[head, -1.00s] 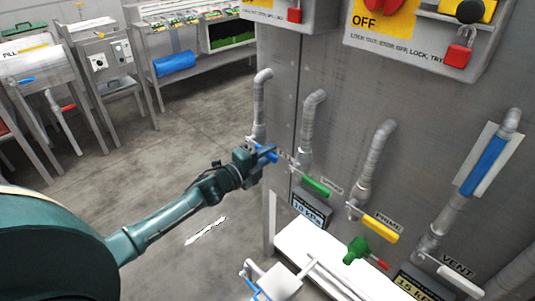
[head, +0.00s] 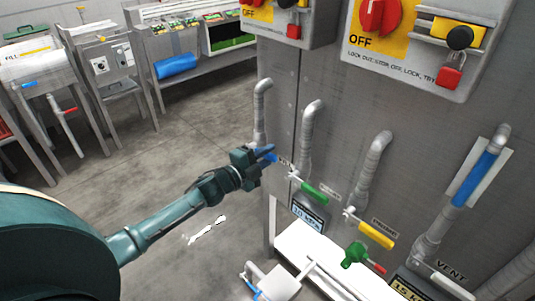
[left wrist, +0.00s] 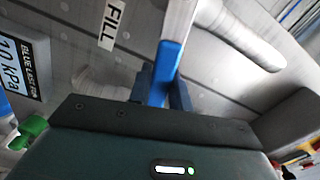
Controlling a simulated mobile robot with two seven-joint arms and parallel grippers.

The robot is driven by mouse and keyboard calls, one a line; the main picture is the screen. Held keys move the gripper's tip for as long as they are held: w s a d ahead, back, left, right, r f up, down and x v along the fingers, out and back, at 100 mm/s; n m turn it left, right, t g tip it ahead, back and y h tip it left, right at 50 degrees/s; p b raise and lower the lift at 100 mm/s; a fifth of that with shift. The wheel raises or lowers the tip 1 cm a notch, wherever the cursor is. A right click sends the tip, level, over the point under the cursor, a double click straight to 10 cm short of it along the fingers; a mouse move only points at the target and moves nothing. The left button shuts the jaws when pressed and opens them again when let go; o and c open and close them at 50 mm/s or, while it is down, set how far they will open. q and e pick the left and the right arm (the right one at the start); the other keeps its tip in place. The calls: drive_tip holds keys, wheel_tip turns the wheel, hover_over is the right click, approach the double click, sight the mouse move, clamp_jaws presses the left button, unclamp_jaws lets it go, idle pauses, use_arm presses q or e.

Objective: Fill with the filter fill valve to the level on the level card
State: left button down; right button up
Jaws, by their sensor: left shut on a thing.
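The fill valve's blue handle (head: 268,153) is on a grey pipe at the left end of the panel. My left gripper (head: 262,157) is shut on it. In the left wrist view the blue handle (left wrist: 166,62) stands between my fingers, close to a FILL label (left wrist: 112,24). A blue tube (head: 481,178) stands tilted in the picture against a pale card (head: 460,181) at the right; I cannot make out a level mark on it. My right gripper is not in view.
Green (head: 315,194) and yellow (head: 377,235) valve handles and a VENT valve follow to the right along the panel. A green knob (head: 355,254) is below them. Lockout switches (head: 380,14) are above. Open floor (head: 150,185) lies to the left.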

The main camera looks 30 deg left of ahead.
use_arm(q)
drive_tip(key=shift+w+a+r+n+p, duration=0.1)
drive_tip(key=shift+a+r+n+p, duration=0.1)
drive_tip(key=shift+r+n+p, duration=0.5)
drive_tip(key=shift+a+r+n+p, duration=0.2)
drive_tip(key=shift+r+n+p, duration=0.3)
drive_tip(key=shift+n, duration=0.4)
drive_tip(key=shift+w+a+r+n, duration=0.1)
drive_tip(key=shift+a+r+n, duration=0.05)
drive_tip(key=shift+n, duration=0.25)
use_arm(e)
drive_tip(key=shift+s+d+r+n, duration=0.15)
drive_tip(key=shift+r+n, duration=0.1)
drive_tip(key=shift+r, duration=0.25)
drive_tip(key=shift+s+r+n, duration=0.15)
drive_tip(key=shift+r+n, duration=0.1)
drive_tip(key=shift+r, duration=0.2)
use_arm(q)
drive_tip(key=shift+p, duration=0.3)
drive_tip(key=c, duration=1.3)
unclamp_jaws()
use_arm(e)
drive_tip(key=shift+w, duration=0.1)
use_arm(q)
drive_tip(key=v, duration=1.3)
drive_tip(key=shift+a, duration=0.1)
